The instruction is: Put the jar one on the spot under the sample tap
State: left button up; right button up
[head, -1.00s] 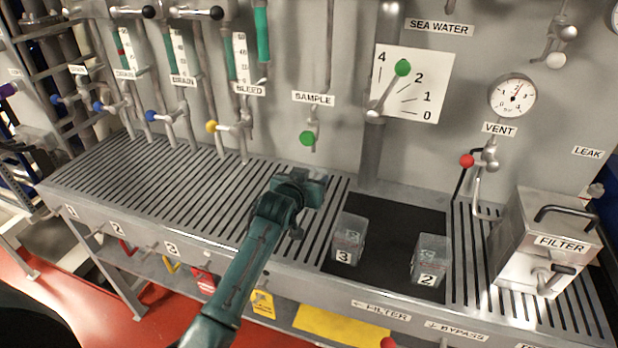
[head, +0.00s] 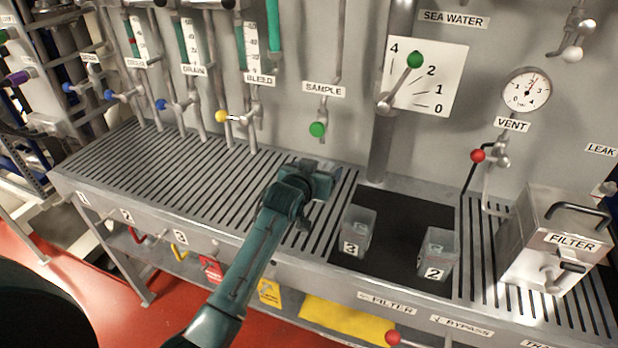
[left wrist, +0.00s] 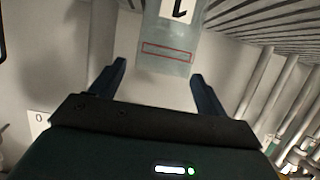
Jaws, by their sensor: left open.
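Jar one (left wrist: 168,40), clear with a black "1" label and a red outlined box, shows in the left wrist view. It appears upside down there, and its far end is cut off by the frame's top edge. My left gripper (left wrist: 159,70) is open, its fingers apart, with the jar just ahead of and between the fingertips. In the head view the left gripper (head: 318,180) is over the slatted bench, below the sample tap (head: 318,129) with its green knob. It hides jar one and the spot under the tap. My right gripper is out of view.
Jar 3 (head: 357,232) and jar 2 (head: 435,254) stand on a black mat (head: 398,212) to the right. A filter box (head: 550,240) stands at the far right. The slatted bench (head: 165,170) left of the gripper is clear. Valves and pipes line the wall.

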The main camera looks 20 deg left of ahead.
pick_arm(q)
jog(key=v, duration=1.1)
jog(key=shift+s, duration=0.25)
jog(key=s+f+g, duration=0.1)
jog(key=s+f, duration=0.1)
jog(key=s, duration=0.2)
jog(key=s+f+g, duration=0.2)
jog(key=s+f, duration=0.1)
jog(key=s+a+f+g, duration=0.1)
jog(key=s+f, duration=0.2)
jog(key=s, duration=0.1)
jog(key=shift+s+f+m+g, duration=0.2)
jog(key=shift+s+m+g, duration=0.1)
jog(key=shift+s, duration=0.05)
jog(key=s+f+m+g, duration=0.1)
jog(key=s+f+g, duration=0.15)
jog(key=s, duration=0.65)
jog(key=s+f+g, duration=0.2)
jog(key=s+g, duration=0.2)
jog(key=s, duration=0.4)
jog(key=w+d+f+m+t+h, duration=0.1)
jog(key=w+d+f+t+h, duration=0.2)
jog(key=w+d+f+t, duration=0.2)
jog(key=w+f+t, duration=0.1)
jog(key=t, duration=0.1)
jog(key=shift+d+t, duration=0.35)
jog(key=shift+d, duration=0.05)
